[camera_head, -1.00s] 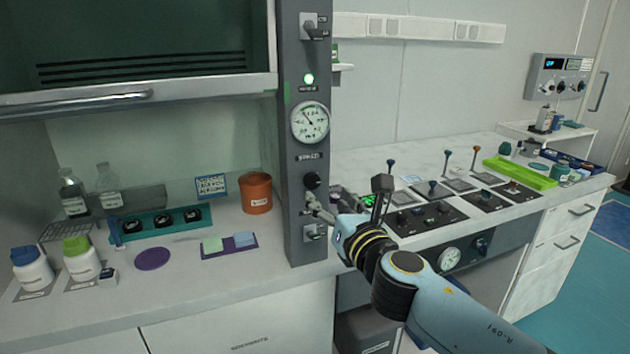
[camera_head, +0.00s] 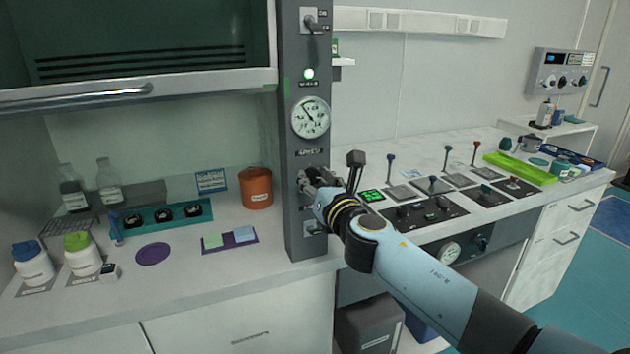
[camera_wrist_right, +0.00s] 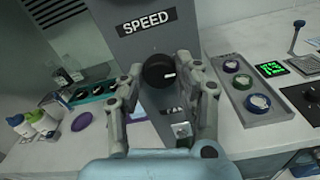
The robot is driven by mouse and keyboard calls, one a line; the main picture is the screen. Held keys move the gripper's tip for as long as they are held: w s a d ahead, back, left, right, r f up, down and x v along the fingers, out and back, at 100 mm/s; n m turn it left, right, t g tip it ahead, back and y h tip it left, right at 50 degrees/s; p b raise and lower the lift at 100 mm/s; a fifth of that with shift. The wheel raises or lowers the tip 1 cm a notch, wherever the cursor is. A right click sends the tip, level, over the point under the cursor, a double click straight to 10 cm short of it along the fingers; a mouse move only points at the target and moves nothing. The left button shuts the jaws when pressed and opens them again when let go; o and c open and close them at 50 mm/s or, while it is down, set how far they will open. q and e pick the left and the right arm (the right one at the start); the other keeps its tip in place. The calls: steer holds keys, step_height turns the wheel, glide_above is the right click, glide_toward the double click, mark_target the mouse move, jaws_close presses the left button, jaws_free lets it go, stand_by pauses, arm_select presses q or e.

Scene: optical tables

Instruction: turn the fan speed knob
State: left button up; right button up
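The black fan speed knob (camera_wrist_right: 158,71) with a white pointer mark shows in the right wrist view, under a SPEED label (camera_wrist_right: 146,22) on the grey column. The pointer points to the right. My right gripper (camera_wrist_right: 164,76) is open, one finger on each side of the knob, with small gaps visible. I cannot tell how deep the fingertips reach. In the head view my right gripper (camera_head: 309,184) is at the column (camera_head: 305,232) below the round gauge (camera_head: 311,118), and it mostly hides the knob. My left gripper is not in view.
A switch (camera_head: 315,228) sits below my right gripper on the column, and a lit green lamp (camera_head: 309,74) is above the gauge. Control panels with knobs and levers (camera_head: 433,213) lie to the right. An orange pot (camera_head: 256,188) stands left of the column.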

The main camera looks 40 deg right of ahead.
jaws_close()
steer(key=shift+m, duration=0.3)
steer(key=shift+m+b, duration=0.55)
steer(key=shift+m, duration=0.65)
steer(key=shift+m+b, duration=0.4)
steer(key=shift+m, duration=1)
steer(key=o, duration=0.6)
jaws_free()
